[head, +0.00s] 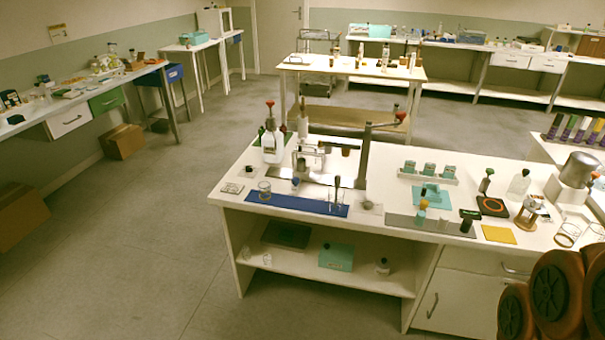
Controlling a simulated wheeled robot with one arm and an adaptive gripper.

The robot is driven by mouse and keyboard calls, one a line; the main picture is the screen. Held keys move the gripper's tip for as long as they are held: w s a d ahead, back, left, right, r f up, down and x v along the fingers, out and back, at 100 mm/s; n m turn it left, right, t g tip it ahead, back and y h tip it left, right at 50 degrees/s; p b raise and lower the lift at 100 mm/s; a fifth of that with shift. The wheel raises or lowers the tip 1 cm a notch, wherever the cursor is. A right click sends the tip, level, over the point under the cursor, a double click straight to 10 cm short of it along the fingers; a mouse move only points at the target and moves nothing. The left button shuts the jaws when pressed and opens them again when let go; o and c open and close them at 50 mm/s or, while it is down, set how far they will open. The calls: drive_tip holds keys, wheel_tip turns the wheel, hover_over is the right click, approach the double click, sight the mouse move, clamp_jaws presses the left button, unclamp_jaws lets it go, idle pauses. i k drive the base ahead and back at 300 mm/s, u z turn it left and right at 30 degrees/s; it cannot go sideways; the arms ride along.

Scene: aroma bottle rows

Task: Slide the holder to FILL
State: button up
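On the near white table (415,160), a small pale frame-like piece (308,158) stands at the left, on or beside a flat metal plate (280,172). It may be the holder, but it is too small to be sure. No FILL marking is readable. A tall grey post (363,157) stands to its right, with an arm reaching right to a red knob (400,117). A white bottle with a red top (272,143) stands to its left. My gripper is not in view; only brown rounded parts, likely my arm, show at the lower right.
Open floor (130,260) extends left of the table.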

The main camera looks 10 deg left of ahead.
sight(297, 176)
drive_tip(key=u, duration=0.8)
drive_tip(key=i, duration=0.9)
drive_tip(key=u, duration=0.9)
drive_tip(key=i, duration=0.7)
drive_tip(key=u, duration=0.15)
